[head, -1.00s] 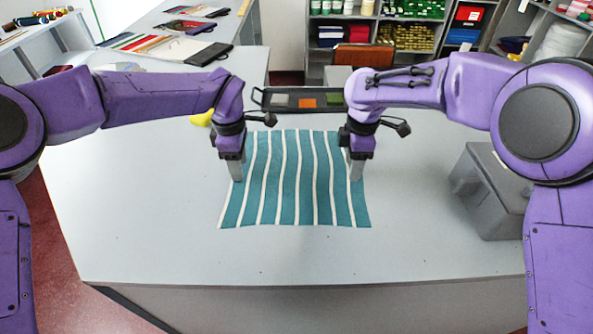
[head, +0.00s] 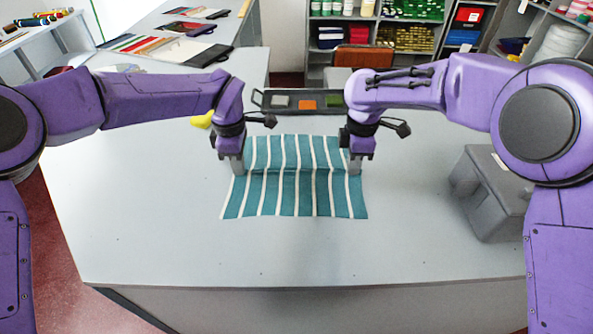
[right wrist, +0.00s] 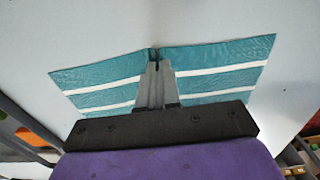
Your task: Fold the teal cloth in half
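The teal cloth (head: 290,197) with white stripes lies on the counter in the head view. A raised ridge runs across its middle from side to side, between my two grippers. My left gripper (head: 237,169) is at the middle of the cloth's left edge, and its fingers look closed there. My right gripper (head: 355,167) is at the middle of the right edge. In the right wrist view, the right fingers (right wrist: 155,57) are together on the cloth's edge, and the cloth (right wrist: 215,56) slopes away on both sides. The left fingertips' hold is small and partly hidden.
A dark tray (head: 264,106) with grey, orange and green pieces stands behind the cloth. A grey box (head: 490,200) stands at the right. A yellow object (head: 202,120) shows behind my left gripper. The counter (head: 150,215) is clear in front and to the left.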

